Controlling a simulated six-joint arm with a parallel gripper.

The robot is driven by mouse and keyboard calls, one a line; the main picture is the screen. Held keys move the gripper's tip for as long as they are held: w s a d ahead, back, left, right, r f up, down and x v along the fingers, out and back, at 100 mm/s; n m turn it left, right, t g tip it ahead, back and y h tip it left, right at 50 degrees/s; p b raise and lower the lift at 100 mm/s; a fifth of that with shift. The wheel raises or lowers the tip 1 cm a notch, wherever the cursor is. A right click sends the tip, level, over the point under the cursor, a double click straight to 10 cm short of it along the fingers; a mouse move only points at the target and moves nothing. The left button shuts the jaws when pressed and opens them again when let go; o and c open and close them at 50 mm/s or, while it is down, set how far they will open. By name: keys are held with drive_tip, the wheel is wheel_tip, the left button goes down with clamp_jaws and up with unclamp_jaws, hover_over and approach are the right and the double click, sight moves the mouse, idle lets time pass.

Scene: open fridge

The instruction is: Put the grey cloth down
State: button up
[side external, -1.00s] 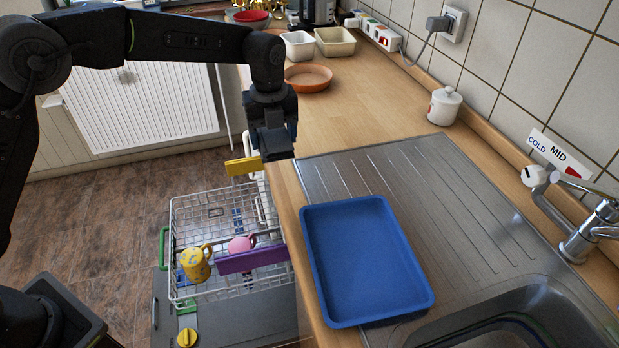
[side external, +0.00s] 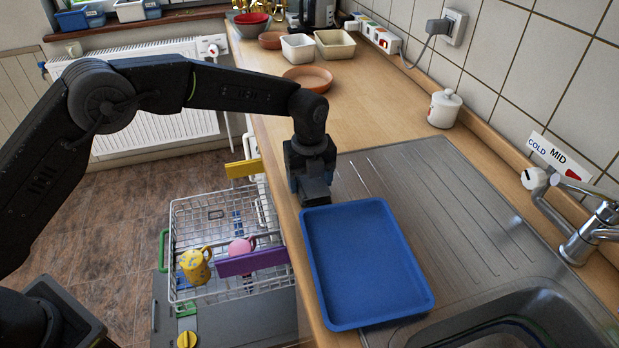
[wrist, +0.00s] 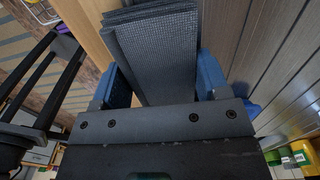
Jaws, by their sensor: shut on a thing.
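My gripper (side external: 312,188) is low over the worktop, at the far left corner of the blue tray. In the wrist view its two blue fingers (wrist: 163,80) are on either side of the grey cloth (wrist: 158,45), a dark, folded, textured stack. The gripper is shut on the cloth. The cloth is hard to make out in the side view against the dark gripper. Whether it touches the surface below, I cannot tell.
The empty blue tray (side external: 365,262) lies on the metal drainboard (side external: 440,190), left of the sink (side external: 520,325) and tap (side external: 590,232). An open dishwasher rack (side external: 215,285) with a yellow mug (side external: 195,266) and a pink cup (side external: 240,247) is below left. A white lidded jar (side external: 444,108) stands by the wall.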

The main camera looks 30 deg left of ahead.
drive_tip(key=o, duration=0.8)
drive_tip(key=shift+f, duration=0.1)
wheel_tip(320, 180, up, 12)
drive_tip(key=r, duration=0.1)
drive_tip(key=s+a+r+n+t, duration=0.1)
drive_tip(key=s+a+r+n, duration=0.5)
drive_tip(key=r, duration=0.2)
drive_tip(key=s+a+r+n+t, duration=0.2)
drive_tip(key=s+a+r+n, duration=0.2)
drive_tip(key=s+a+n, duration=0.35)
drive_tip(key=s+a+f+n+t, duration=0.1)
drive_tip(key=s+f+n, duration=0.1)
drive_tip(key=s+n, duration=0.2)
drive_tip(key=s+a+f+n, duration=0.1)
drive_tip(key=s+n, duration=0.4)
drive_tip(key=s, duration=0.3)
drive_tip(key=s+a+f+n+t, duration=0.1)
drive_tip(key=s+a+f+n, duration=0.1)
drive_tip(key=s+n, duration=0.2)
drive_tip(key=shift+s+a+f+n+t, duration=0.1)
drive_tip(key=shift+s+f+n+t, duration=0.1)
drive_tip(key=shift+s, duration=0.45)
drive_tip(key=shift+s+f+n+t, duration=0.1)
drive_tip(key=shift+s+f, duration=0.05)
drive_tip(key=shift+s, duration=0.45)
